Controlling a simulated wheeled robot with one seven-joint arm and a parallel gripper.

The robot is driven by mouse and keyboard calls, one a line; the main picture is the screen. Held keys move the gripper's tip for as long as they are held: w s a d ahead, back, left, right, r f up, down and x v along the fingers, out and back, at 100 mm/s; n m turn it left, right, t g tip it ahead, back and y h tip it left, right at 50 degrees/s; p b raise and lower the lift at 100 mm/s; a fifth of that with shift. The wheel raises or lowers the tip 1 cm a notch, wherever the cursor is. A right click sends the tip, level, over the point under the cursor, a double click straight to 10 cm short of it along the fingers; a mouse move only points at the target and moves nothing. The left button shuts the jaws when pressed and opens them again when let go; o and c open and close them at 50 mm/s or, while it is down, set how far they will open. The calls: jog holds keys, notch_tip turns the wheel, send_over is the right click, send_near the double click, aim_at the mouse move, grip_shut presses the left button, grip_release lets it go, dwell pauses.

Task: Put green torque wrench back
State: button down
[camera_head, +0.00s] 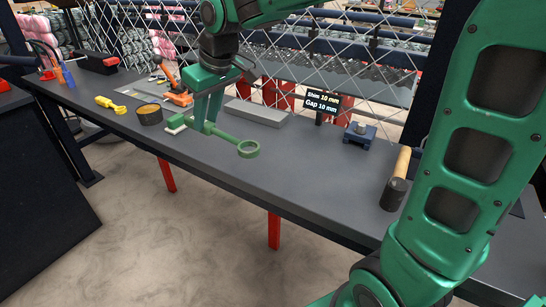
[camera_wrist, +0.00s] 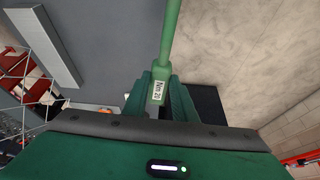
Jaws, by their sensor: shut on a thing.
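The green torque wrench (camera_head: 225,136) is over the front part of the workbench (camera_head: 290,165), with its ring end toward the right and front. My gripper (camera_head: 204,124) is shut on its handle end. In the wrist view the wrench shaft (camera_wrist: 170,35) runs up between my fingers, and a label on it reads "Nm 20". I cannot tell whether the wrench touches the bench. A pale flat piece (camera_head: 176,127) lies just left of my fingers, partly hidden by them.
A round dark tin (camera_head: 149,115) and a yellow tool (camera_head: 110,104) lie to the left. An orange-handled tool (camera_head: 170,80), a grey bar (camera_head: 256,112) and a small sign (camera_head: 323,102) are behind. A mallet (camera_head: 394,193) lies at right. Chain-link mesh rises behind the bench.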

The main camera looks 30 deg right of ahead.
jog(key=w+d+f, duration=0.1)
jog(key=d+f, duration=0.1)
jog(key=d, duration=0.1)
jog(key=w+d+f, duration=0.1)
jog(key=d+f, duration=0.1)
jog(key=d, duration=0.2)
jog(key=w+d+f, duration=0.1)
jog(key=d+f, duration=0.1)
jog(key=d, duration=0.1)
jog(key=shift+w+d+f, duration=0.25)
jog(key=shift+w+f, duration=0.1)
jog(key=shift+d+f, duration=0.2)
jog(key=shift+f, duration=1.75)
jog(key=c, duration=1.5)
grip_release()
jog(key=shift+o, duration=0.2)
jog(key=shift+f, duration=0.15)
jog(key=v, duration=1)
jog(key=shift+s+d+r, duration=0.2)
jog(key=shift+s+d, duration=0.2)
jog(key=shift+s, duration=0.05)
